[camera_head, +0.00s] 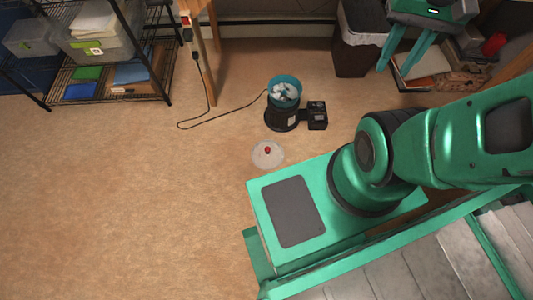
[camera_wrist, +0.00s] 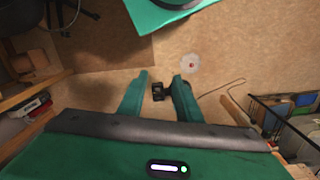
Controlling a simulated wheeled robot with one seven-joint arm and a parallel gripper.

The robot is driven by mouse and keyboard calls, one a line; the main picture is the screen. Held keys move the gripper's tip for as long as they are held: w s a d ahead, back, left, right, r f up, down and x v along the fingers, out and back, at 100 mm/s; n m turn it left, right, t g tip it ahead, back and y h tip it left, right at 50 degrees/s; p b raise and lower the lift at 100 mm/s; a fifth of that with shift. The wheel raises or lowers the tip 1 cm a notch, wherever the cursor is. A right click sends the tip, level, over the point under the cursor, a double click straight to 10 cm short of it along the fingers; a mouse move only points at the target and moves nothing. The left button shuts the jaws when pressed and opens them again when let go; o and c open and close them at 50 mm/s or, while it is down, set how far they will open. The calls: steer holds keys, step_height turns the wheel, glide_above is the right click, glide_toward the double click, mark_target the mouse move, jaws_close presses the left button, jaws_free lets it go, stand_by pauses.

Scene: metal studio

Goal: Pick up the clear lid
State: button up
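The clear lid (camera_head: 258,157) is a round, see-through disc with a red knob. It lies on the floor in front of my base in the head view. It also shows in the wrist view (camera_wrist: 186,66), beyond and a little right of my fingertips. My gripper (camera_head: 397,69) is at the upper right of the head view, well apart from the lid. In the wrist view its two teal fingers (camera_wrist: 158,76) are spread wide with nothing held between them.
A teal bowl (camera_head: 285,85) with pale pieces sits on a black motor base (camera_head: 281,120) behind the lid. Its cord runs left to a wooden table leg (camera_head: 212,60). A wire shelf (camera_head: 165,60) stands at the left and a bin (camera_head: 358,50) at the back. The left floor is clear.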

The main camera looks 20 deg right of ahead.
steer(key=o, duration=0.5)
steer(key=shift+s+d+r, duration=0.1)
steer(key=shift+s+r, duration=0.05)
steer(key=shift+s, duration=0.15)
steer(key=shift+c, duration=0.2)
steer(key=w+d+f+n+h, duration=0.1)
steer(key=w+f, duration=0.3)
steer(key=w, duration=0.4)
steer(key=w+d+f+n+t, duration=0.1)
steer(key=w+f, duration=0.2)
steer(key=w, duration=0.5)
steer(key=w+d+f+h, duration=0.15)
steer(key=w+f, duration=0.25)
steer(key=w, duration=0.4)
steer(key=w+a+f+n+t, duration=0.1)
steer(key=w+a+f, duration=0.1)
steer(key=w+f, duration=0.65)
steer(key=w+a+f+n, duration=0.25)
steer(key=w+f, duration=0.35)
steer(key=f, duration=0.6)
steer(key=n+t+y, duration=0.2)
steer(key=t+y, duration=0.1)
glide_toward(267, 149)
steer(key=shift+x, duration=5.1)
